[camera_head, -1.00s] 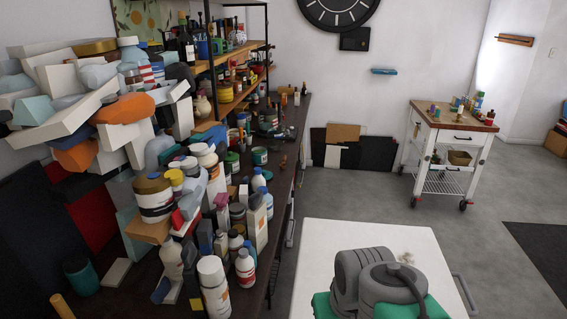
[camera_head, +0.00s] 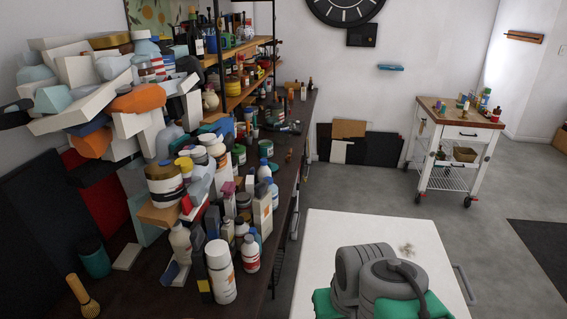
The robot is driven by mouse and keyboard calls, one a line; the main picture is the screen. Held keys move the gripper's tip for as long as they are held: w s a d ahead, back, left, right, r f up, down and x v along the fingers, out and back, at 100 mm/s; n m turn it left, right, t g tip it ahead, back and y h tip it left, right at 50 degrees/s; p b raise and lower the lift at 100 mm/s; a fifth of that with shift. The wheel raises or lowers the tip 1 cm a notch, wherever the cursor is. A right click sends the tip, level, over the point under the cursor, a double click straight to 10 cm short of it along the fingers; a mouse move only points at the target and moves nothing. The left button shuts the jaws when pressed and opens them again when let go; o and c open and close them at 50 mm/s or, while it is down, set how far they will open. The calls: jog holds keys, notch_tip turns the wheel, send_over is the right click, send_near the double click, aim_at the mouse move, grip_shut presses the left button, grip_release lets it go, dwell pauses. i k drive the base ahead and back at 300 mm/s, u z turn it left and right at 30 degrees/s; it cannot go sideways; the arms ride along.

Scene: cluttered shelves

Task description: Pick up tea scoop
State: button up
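I cannot pick out the tea scoop for certain among the many small items. A tan, ribbed-looking object (camera_head: 84,296) lies tilted at the near left end of the dark counter (camera_head: 140,294); it is too small to tell whether it is the tea scoop. My gripper is not in view. Only grey and green rounded links of my arm show at the bottom right, and they hide part of the white surface below.
The counter is crowded with bottles, jars and boxes, including a white bottle (camera_head: 220,273) near its edge. An unsteady-looking pile of boxes (camera_head: 100,105) rises at left. A wooden-topped white cart (camera_head: 455,118) stands at back right. Grey floor (camera_head: 420,212) is open before it.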

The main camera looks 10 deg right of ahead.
aim_at(288, 158)
jog(key=k, duration=0.4)
jog(key=z, duration=2.8)
jog(key=i, duration=3.35)
jog(key=u, duration=3.05)
jog(key=i, duration=5.2)
